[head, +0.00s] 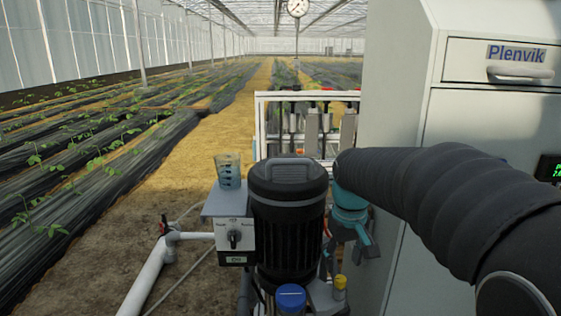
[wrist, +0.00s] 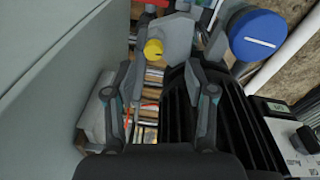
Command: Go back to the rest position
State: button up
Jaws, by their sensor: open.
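My gripper (head: 350,256) hangs pointing down at the end of my dark, sleeved arm, between the black motor and the grey cabinet. Its wrist part is teal. In the wrist view the two fingers (wrist: 160,78) stand apart with nothing between them. The right finger overlaps the motor's black ribs in that view; I cannot tell whether it touches. A yellow cap (wrist: 153,48) shows beyond the fingertips, and it also shows low in the head view (head: 340,283).
The black motor (head: 287,215) stands close left of my gripper, the cabinet (head: 400,100) close right. A blue cap (head: 290,298) is in front of the motor. Left of it are a switch box (head: 234,240), a measuring cup (head: 228,170) and a white pipe (head: 150,275). A white-framed rack stands behind.

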jog(key=s+m+t, duration=0.2)
jog(key=s+t, duration=0.2)
jog(key=s, duration=1.6)
jog(key=shift+s+d+m+t, duration=0.3)
jog(key=shift+s+m, duration=0.05)
jog(key=shift+m, duration=0.05)
jog(key=shift+c, duration=0.2)
